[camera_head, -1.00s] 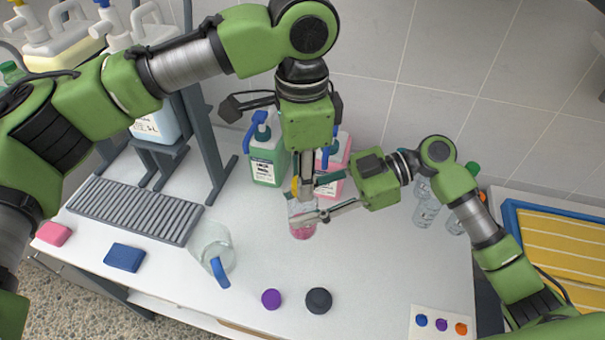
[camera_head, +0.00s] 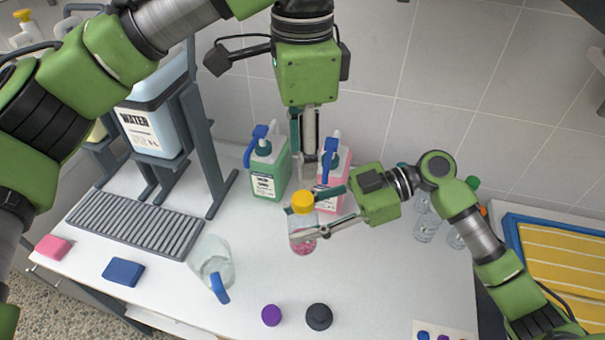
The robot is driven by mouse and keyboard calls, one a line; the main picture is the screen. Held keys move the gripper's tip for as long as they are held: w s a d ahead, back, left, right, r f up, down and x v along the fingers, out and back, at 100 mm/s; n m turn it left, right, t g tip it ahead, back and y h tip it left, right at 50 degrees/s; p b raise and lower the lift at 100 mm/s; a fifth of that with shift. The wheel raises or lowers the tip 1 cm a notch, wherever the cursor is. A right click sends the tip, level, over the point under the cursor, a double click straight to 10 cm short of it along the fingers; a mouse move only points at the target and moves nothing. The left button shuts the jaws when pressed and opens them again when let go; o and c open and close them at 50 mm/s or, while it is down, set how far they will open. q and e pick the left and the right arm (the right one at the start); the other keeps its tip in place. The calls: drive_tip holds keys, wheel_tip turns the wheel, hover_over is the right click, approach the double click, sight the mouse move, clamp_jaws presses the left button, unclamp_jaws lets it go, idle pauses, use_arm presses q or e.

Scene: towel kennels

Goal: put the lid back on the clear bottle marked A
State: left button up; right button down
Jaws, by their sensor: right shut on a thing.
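A clear bottle (camera_head: 301,241) with pink liquid low inside stands upright near the middle of the table. A yellow lid (camera_head: 302,202) sits on its top; how tightly it is seated I cannot tell. No letter A is readable on the bottle. My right gripper (camera_head: 296,226) comes in from the right and is shut around the bottle. My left gripper (camera_head: 307,180) points down just above the yellow lid, its fingers seen nearly edge-on, so their opening is unclear. A purple lid (camera_head: 271,315) and a dark lid (camera_head: 319,316) lie near the front edge.
Behind stand a green jug (camera_head: 268,170) and a pink jug (camera_head: 336,165) with pump tops. A clear pitcher (camera_head: 214,262) with a blue handle is at left, near a drain rack (camera_head: 135,222). Clear bottles (camera_head: 426,222) stand at right. The table right of centre is clear.

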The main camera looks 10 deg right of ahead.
use_arm(q)
drive_tip(key=shift+r, duration=1.55)
drive_tip(key=shift+w, duration=0.1)
